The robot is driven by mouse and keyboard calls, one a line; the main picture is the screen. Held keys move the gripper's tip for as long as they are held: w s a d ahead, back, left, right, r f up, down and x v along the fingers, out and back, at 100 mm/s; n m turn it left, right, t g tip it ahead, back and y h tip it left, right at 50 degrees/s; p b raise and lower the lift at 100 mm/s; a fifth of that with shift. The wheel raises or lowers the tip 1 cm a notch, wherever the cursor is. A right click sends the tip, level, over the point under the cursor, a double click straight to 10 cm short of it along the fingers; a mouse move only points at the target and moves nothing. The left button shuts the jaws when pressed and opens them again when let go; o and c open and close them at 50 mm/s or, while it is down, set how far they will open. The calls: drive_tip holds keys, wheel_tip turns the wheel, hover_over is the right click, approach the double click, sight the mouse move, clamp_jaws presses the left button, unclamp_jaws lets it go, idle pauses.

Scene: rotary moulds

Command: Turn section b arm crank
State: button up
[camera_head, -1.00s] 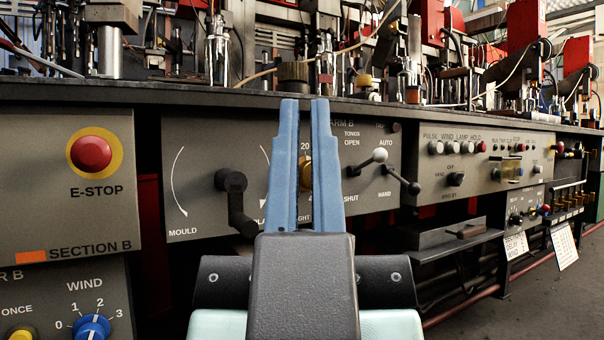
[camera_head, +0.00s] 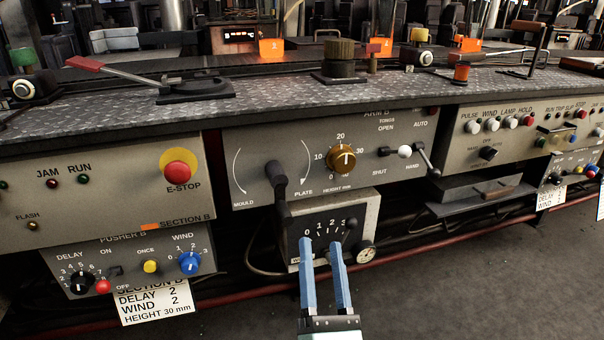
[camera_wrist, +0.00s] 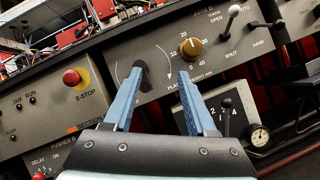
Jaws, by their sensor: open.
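The arm crank, a black crank (camera_head: 278,180), sits on the grey ARM B panel (camera_head: 240,150) between the MOULD and PLATE marks, its handle hanging down. In the wrist view the crank (camera_wrist: 143,76) shows between my fingertips, nearer the left one; whether the fingers reach it in depth I cannot tell. My gripper (camera_head: 320,242) has two blue fingers, open and empty. In the head view its tips appear below and right of the crank, in front of a small dial box (camera_head: 364,212). It also shows in the wrist view (camera_wrist: 159,75).
A yellow height knob (camera_head: 341,158) and a white-tipped lever (camera_head: 404,152) sit right of the crank. The red E-STOP (camera_head: 179,172) is on the left panel. A patterned metal ledge (camera_head: 260,98) runs above. Open floor (camera_head: 480,280) lies at the lower right.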

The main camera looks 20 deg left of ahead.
sight(285, 209)
wheel_tip(285, 209, down, 4)
drive_tip(key=s+a+n+g+y+p, duration=0.2)
drive_tip(key=s+a+n, duration=0.1)
drive_tip(key=n, duration=0.2)
drive_tip(key=b+x, duration=0.3)
drive_tip(key=x, duration=1)
drive_tip(key=shift+w+f, duration=0.1)
clamp_jaws()
